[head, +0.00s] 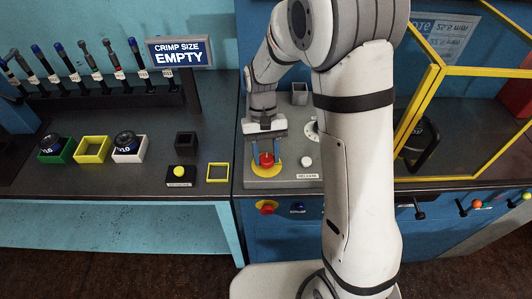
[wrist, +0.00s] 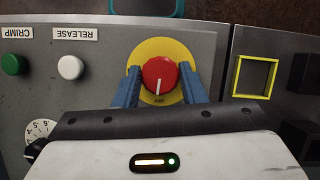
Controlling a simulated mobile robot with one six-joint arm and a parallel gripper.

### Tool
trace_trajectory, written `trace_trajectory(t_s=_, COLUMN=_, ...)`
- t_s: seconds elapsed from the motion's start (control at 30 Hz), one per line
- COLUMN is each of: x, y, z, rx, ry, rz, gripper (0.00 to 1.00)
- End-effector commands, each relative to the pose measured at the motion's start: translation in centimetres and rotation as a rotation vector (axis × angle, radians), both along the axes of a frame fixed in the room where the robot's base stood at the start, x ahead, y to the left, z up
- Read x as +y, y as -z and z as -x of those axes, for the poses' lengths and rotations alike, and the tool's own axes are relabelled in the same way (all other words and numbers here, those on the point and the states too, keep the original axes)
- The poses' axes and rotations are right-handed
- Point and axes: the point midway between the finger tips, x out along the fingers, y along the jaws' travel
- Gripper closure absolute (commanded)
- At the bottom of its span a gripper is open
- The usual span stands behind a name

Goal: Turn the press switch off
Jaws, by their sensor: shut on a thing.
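The press switch is a red round knob (wrist: 159,75) on a yellow disc (wrist: 178,49), set in the grey top panel. In the head view the red knob (head: 266,160) sits below my wrist. My gripper (wrist: 160,80) has its two blue fingers on either side of the knob, shut on it. The fingers cover parts of the yellow disc's sides. In the head view my gripper (head: 266,148) is right over the panel.
A white release button (wrist: 70,67), a green crimp button (wrist: 13,64) and a numbered dial (wrist: 40,130) share the panel. A yellow square frame (head: 217,172) lies on the dark bench to the left. A yellow-framed guard (head: 415,105) stands on the right.

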Motion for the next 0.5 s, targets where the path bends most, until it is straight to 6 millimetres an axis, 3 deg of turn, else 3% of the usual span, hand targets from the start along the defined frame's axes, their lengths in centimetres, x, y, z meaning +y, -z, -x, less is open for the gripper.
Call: trace_trajectory(t_s=0.5, x=0.09, y=-0.07, z=-0.11, rx=-0.004, ry=-0.087, rz=-0.001, gripper=0.86)
